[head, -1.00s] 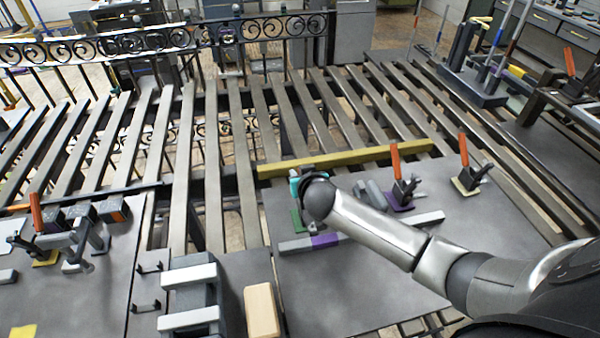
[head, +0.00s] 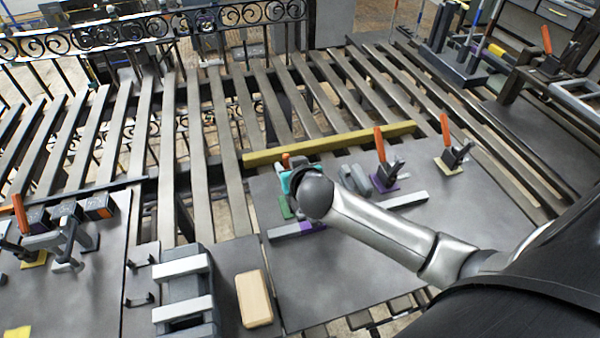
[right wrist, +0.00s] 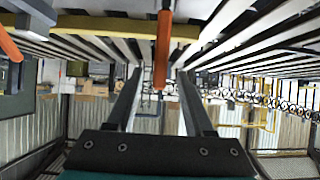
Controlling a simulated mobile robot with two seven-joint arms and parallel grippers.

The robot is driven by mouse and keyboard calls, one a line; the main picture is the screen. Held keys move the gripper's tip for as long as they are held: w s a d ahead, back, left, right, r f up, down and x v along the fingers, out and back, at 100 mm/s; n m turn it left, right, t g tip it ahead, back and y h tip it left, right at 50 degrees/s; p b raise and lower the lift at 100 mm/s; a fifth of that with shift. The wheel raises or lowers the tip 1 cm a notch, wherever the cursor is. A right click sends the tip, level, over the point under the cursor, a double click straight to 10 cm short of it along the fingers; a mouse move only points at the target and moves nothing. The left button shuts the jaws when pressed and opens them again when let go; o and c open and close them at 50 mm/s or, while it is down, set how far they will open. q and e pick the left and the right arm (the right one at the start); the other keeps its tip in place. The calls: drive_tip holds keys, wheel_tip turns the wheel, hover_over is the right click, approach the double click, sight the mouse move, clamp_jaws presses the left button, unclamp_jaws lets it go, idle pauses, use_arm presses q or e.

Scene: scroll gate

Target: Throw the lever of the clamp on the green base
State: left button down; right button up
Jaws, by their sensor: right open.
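The clamp on the green base (head: 284,207) sits near the far left corner of the right-hand grey board. Most of it is hidden behind my right gripper and wrist in the head view. Its orange lever (right wrist: 162,45) stands upright in the right wrist view, between the two fingers. My right gripper (right wrist: 160,75) is open, with one finger on each side of the lever and visible gaps to it. In the head view my right gripper (head: 291,176) is at the clamp, its fingers mostly hidden. My left gripper is not in view.
Clamps on a purple base (head: 383,184) and a yellow base (head: 448,164) stand to the right with raised orange levers. A yellow bar (head: 330,143) runs behind the board. A wooden block (head: 254,299) lies at front left. The board's front (head: 345,285) is clear.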

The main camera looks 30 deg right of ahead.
drive_tip(key=v, duration=0.9)
drive_tip(key=shift+s+p, duration=0.25)
drive_tip(key=shift+p, duration=0.1)
drive_tip(key=shift+r, duration=0.1)
